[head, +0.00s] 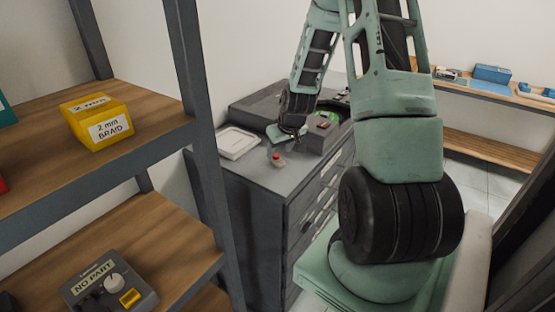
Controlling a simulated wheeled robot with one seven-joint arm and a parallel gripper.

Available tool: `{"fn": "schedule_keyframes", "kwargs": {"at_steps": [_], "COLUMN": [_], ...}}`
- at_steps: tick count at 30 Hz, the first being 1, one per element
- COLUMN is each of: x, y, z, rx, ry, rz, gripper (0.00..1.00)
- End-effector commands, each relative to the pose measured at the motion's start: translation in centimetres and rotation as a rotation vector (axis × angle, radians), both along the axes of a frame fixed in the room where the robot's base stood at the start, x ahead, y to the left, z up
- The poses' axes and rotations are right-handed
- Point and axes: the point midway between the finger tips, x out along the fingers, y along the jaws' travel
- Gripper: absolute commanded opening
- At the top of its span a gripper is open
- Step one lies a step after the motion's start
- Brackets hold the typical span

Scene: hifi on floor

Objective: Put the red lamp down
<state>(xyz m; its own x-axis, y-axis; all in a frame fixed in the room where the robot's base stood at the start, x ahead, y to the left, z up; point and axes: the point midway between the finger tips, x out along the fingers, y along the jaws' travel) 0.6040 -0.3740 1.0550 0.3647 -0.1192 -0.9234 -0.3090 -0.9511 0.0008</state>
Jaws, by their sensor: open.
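The red lamp (277,156) is a small red-topped piece near the front left of the grey cabinet's top (255,172). It appears to stand upright on that surface. My gripper (284,143) is just above and slightly right of it, pointing down. It is open, and the lamp looks apart from the fingers, though they are small and dark here. My arm comes down from the top of the view.
A white tray (237,143) lies left of the lamp. A grey case (320,128) with green and red parts stands behind and right. Shelves at left hold a yellow box (97,122) and a grey device (108,284). Blue items (492,73) sit on a far shelf.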

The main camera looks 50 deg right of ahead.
Motion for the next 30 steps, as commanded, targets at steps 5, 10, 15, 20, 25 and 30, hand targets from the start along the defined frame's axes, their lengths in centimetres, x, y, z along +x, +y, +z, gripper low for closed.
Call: {"fn": "schedule_keyframes", "kwargs": {"at_steps": [5, 10, 15, 20, 25, 30], "x": [0.7, 1.2, 1.3, 1.3, 1.3, 1.3], "y": [-0.2, -0.5, -0.5, -0.5, -0.5, -0.5], "z": [-1.8, -3.2, -3.5, -3.5, -3.5, -3.5], "rx": [0.004, 0.002, 0.000, 0.000, 0.001, 0.001], "ry": [0.003, 0.001, 0.000, 0.000, 0.001, 0.001], "rz": [-0.001, -0.001, -0.001, -0.001, -0.001, -0.001], "gripper": [0.53, 0.53, 0.53, 0.42, 0.05, 0.01]}}
